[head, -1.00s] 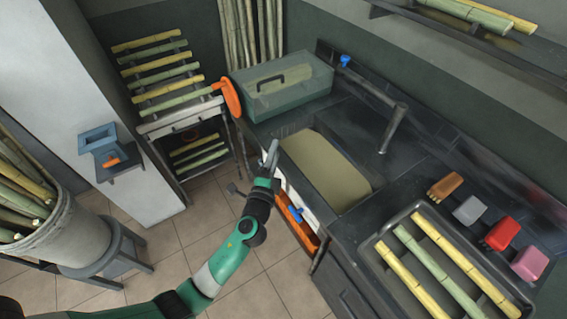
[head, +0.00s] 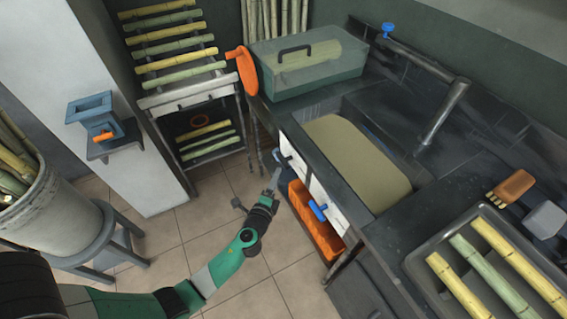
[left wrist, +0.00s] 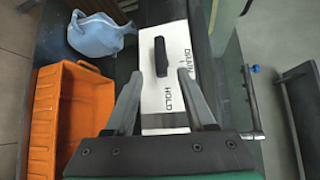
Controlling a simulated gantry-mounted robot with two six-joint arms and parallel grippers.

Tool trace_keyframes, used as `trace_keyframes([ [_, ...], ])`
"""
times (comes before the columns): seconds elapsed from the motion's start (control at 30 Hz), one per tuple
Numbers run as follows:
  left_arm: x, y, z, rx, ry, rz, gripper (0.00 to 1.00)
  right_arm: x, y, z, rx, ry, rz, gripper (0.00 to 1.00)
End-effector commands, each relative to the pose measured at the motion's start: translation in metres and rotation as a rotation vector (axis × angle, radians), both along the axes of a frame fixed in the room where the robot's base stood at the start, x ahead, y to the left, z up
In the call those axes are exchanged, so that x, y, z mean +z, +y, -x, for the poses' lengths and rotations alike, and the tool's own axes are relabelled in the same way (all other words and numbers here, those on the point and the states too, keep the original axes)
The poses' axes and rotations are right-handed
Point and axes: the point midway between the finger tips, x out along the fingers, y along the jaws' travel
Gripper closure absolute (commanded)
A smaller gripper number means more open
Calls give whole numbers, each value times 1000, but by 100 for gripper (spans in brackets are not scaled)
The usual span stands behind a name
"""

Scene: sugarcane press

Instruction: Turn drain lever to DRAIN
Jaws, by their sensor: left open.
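In the left wrist view a white panel (left wrist: 160,95) carries the words DRAIN and HOLD, turned sideways. A black drain lever (left wrist: 161,56) stands on it, lying along the picture's up-down direction, above the HOLD label and beside DRAIN. My left gripper (left wrist: 163,90) is open, its two fingers spread on either side of the panel in the picture. The lever shows beyond the fingertips, with nothing between the fingers gripped. In the head view my left gripper (head: 273,180) is just left of the sink's front. My right gripper is not in view.
An orange bin (left wrist: 70,120) is left of the panel, below the sink front; a blue jug-like thing (left wrist: 97,35) is beside it. The sink (head: 355,160) holds a tan basin. A stool with a bucket (head: 55,220) stands left. Floor between is clear.

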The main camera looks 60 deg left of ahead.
Motion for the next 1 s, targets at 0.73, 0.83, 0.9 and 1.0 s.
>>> trace_keyframes([
  [0.73, -13, 64, -69, 0, -1, 0, 45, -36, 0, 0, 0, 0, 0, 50],
  [0.83, -13, 64, -69, 0, -1, 0, 54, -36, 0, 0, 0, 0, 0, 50],
  [0.9, -13, 64, -69, 0, -1, 0, 66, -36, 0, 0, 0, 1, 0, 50],
  [1.0, -13, 64, -69, 0, -1, 0, 84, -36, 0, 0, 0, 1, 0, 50],
])
